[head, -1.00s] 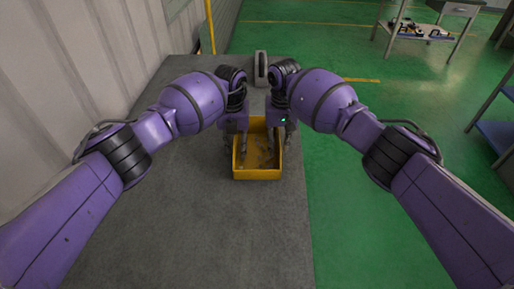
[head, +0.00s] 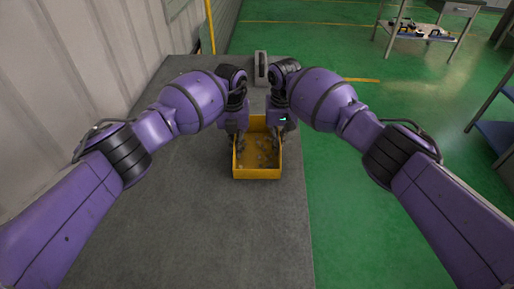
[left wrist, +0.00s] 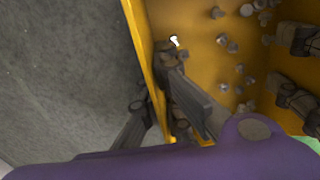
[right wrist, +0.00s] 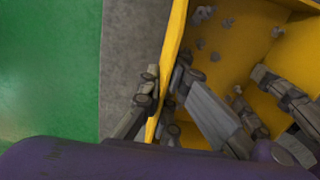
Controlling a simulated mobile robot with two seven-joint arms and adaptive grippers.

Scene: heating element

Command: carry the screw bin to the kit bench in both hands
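The yellow screw bin (head: 257,174) stands upright on the grey bench (head: 200,235), with several small grey screws (left wrist: 224,40) inside. My left gripper (head: 238,142) is at the bin's left wall, one finger outside and one inside; in the left wrist view (left wrist: 156,85) the fingers are closed up on the wall. My right gripper (head: 278,142) is at the right wall in the same way, and the right wrist view (right wrist: 164,88) shows its fingers pinching the rim. The bin appears to rest on the bench. The far end of the bin is partly hidden by my grippers.
A grey upright object (head: 261,68) stands on the bench beyond the bin. A corrugated wall (head: 70,80) runs along the left. A bench with items (head: 418,32) is at the back right, and a blue-shelved unit (head: 497,135) at the right edge.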

